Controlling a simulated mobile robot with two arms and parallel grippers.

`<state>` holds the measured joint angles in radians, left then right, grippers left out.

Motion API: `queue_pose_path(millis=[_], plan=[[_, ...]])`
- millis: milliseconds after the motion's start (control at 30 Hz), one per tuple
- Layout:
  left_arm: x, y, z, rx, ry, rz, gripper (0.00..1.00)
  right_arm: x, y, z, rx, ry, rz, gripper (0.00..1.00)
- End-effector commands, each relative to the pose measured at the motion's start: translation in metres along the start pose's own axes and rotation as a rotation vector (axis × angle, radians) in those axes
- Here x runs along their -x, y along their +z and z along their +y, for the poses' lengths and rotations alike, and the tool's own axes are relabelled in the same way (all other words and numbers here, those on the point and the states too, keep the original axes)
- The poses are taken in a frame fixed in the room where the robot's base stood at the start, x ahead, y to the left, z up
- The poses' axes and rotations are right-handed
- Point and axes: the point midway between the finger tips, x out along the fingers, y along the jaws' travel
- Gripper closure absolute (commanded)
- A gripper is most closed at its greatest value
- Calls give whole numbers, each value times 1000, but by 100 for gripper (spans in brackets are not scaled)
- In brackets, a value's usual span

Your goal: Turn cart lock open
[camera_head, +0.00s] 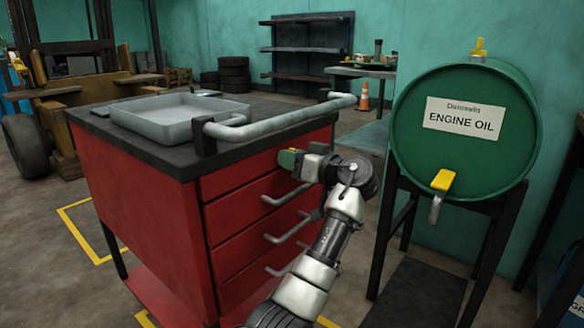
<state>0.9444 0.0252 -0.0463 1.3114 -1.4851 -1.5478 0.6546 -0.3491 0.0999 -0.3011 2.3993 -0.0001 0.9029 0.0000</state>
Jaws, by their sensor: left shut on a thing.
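The red tool cart (140,190) stands left of centre with a dark top. Its lock, a small green and orange piece (289,158), shows at the upper part of the drawer front, below the grey push handle (270,125). My left gripper (300,163) is shut on the lock, with the arm reaching up from the bottom of the view. The fingers hide part of the lock, and its exact turn is hard to tell. My right gripper is not in view.
A grey tray (180,115) sits on the cart top. Drawer handles (290,228) stick out below my gripper. A green engine oil barrel (465,165) with a yellow tap stands on a dark frame at the right. Shelves (305,55) and an orange cone (364,96) are behind.

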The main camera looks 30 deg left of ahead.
Motion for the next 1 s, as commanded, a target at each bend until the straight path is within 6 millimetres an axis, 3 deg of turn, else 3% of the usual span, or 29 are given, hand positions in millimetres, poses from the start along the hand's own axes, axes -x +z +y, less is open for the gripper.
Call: queue_pose_path(millis=[333, 1000], plan=[[0, 3, 1, 188, 0, -4, 96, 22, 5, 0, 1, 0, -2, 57], [0, 2, 1, 247, 0, -4, 96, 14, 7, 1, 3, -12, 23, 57]])
